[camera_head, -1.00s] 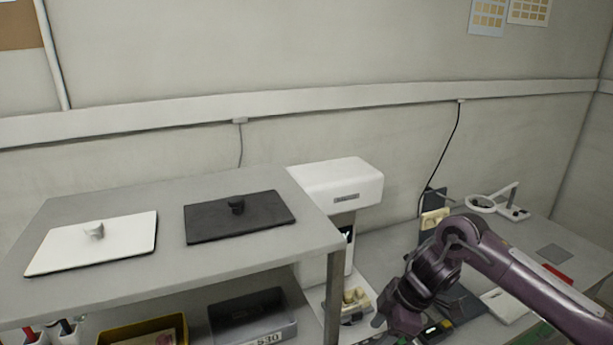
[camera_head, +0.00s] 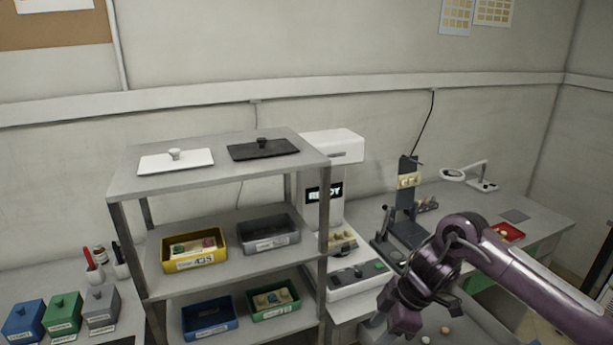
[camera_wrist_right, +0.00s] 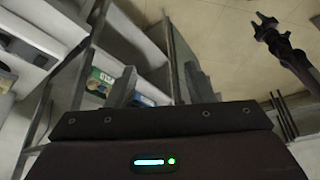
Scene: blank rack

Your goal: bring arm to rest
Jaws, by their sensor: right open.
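My right arm comes in from the right in the head view, bent in front of the bench. Its gripper (camera_head: 402,322) points down near the lower edge, in front of the grey machine base, with nothing seen between the jaws. My left gripper is not seen in the head view.
A grey rack (camera_head: 222,183) stands left of the arm, holding lids and several bins. A white machine (camera_head: 335,150), a dark stand (camera_head: 408,228) and a red tray (camera_head: 508,232) are on the bench (camera_head: 540,222).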

